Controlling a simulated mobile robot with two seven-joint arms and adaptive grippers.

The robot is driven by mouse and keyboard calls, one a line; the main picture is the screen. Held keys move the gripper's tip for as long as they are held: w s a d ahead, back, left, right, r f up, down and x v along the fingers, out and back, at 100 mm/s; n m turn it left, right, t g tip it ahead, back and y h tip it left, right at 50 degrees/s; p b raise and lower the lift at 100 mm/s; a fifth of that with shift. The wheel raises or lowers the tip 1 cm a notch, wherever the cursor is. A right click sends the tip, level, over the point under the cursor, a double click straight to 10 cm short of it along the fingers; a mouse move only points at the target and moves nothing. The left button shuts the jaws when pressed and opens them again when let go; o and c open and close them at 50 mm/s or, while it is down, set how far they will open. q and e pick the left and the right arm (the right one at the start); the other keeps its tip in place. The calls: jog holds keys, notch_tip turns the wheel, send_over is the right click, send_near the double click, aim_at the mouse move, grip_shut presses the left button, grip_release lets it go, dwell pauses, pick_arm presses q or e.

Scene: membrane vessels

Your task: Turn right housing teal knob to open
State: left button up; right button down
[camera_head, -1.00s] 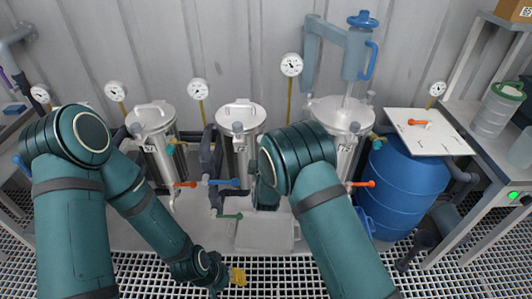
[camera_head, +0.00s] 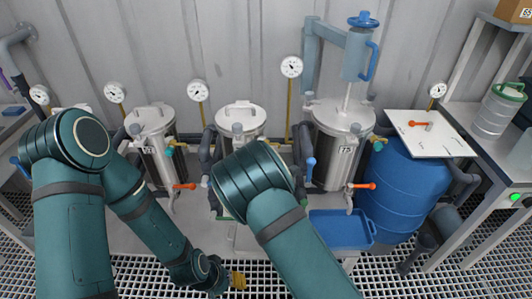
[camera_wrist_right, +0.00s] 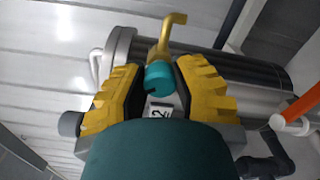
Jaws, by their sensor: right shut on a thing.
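In the right wrist view my right gripper (camera_wrist_right: 160,92) has its yellow fingers closed on either side of a teal knob (camera_wrist_right: 160,76) with a brass fitting, beside a steel housing (camera_wrist_right: 205,65). In the head view my right arm hides that gripper. It covers the front of the middle housing (camera_head: 240,113), whose knob I cannot make out. The right-hand housing (camera_head: 343,125), labelled 75, stands upright with a teal knob (camera_head: 378,144) on its right, and no gripper shows there. My left gripper (camera_head: 238,280) hangs low over the floor grating, too small to read.
A left housing (camera_head: 152,122) has its own teal knob (camera_head: 172,147). Red-orange handles (camera_head: 362,186) stick out below the housings. A blue barrel (camera_head: 405,190) carries a white board (camera_head: 430,133). A blue tray (camera_head: 338,229) lies at the front.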

jog(key=shift+w+d+r, duration=0.1)
jog(key=shift+d, duration=0.15)
jog(key=c, duration=0.7)
grip_release()
jog(key=shift+a, duration=0.1)
jog(key=shift+s, duration=0.35)
jog(key=s, duration=1.1)
jog(key=shift+s, duration=0.25)
